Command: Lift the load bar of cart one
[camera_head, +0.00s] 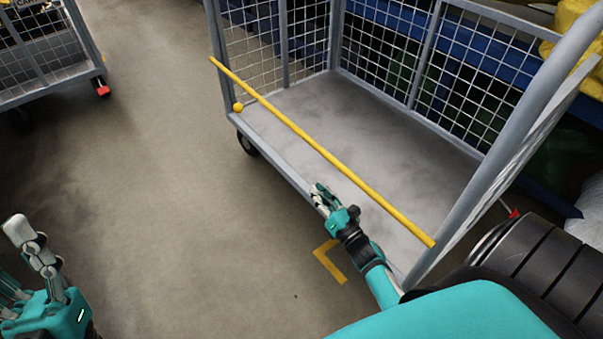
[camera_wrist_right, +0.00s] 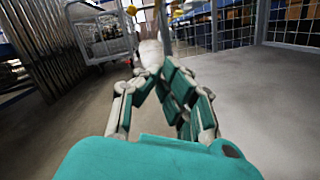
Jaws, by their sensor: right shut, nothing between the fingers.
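A yellow load bar (camera_head: 289,123) runs slantwise across the open front side of a grey wire-mesh cart (camera_head: 310,100). It spans from the left post to the right post, above the cart's floor. My right gripper (camera_head: 320,194) is shut and empty, close to the cart's front edge and below the bar in the picture; no contact with the bar shows. Its closed fingers also show in the right wrist view (camera_wrist_right: 153,74). My left gripper (camera_head: 14,256) is at the lower left with its fingers apart, far from the cart and partly cut off.
Another mesh cart (camera_head: 45,70) with a red caster part stands at upper left. A yellow floor mark (camera_head: 331,262) lies in front of the near cart. The concrete floor between the carts is clear.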

